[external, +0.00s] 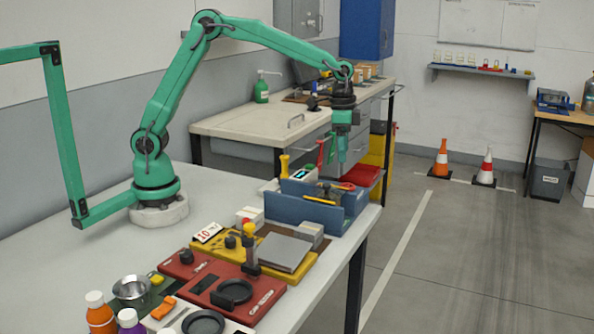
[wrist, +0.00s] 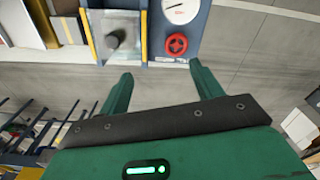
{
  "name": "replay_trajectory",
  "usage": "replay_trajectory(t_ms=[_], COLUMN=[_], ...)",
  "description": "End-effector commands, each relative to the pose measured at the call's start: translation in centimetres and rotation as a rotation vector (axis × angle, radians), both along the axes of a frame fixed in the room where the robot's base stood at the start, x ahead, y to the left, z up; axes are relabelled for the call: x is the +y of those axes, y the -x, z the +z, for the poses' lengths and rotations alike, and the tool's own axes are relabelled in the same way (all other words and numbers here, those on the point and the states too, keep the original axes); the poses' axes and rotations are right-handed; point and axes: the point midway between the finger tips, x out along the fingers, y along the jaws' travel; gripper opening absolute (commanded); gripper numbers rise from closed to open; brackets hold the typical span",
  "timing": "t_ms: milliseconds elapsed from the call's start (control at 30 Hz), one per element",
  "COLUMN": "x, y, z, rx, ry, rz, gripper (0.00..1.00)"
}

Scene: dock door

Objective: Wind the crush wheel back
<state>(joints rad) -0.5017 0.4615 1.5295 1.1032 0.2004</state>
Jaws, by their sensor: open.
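A red handwheel (wrist: 176,44), the only wheel I can make out and likely the crush wheel, sits on a blue-framed unit below a round white gauge (wrist: 181,10) in the wrist view. My gripper (wrist: 161,82) is open and empty, with its two green fingers apart. The wheel lies just beyond the fingertips, between their lines and a little right of centre, with nothing touching it. In the external view my gripper (external: 339,155) points down above the blue unit (external: 312,213) at the bench's right end. The wheel's face is not clear there.
In the wrist view a grey plate with a dark knob (wrist: 113,40) lies left of the wheel. On the bench stand a yellow-handled press (external: 251,250), a red base (external: 225,285), and bottles (external: 100,315) at the front. The bench's left part is clear.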

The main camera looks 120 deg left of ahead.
Motion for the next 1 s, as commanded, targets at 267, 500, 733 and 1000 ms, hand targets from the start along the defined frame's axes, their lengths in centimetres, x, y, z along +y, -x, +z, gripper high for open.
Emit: replay_trajectory(t_ms=[267, 500, 733, 1000], x=[3.3, 3.6, 3.6, 3.6], y=[-0.6, -0.6, -0.6, -0.6], z=[-3.1, -3.4, -4.3, -7.1], rx=[0.038, 0.041, 0.043, 0.045], ry=[0.022, 0.024, 0.024, 0.026], rz=[0.030, 0.032, 0.032, 0.032], gripper=[0.65, 0.65, 0.65, 0.65])
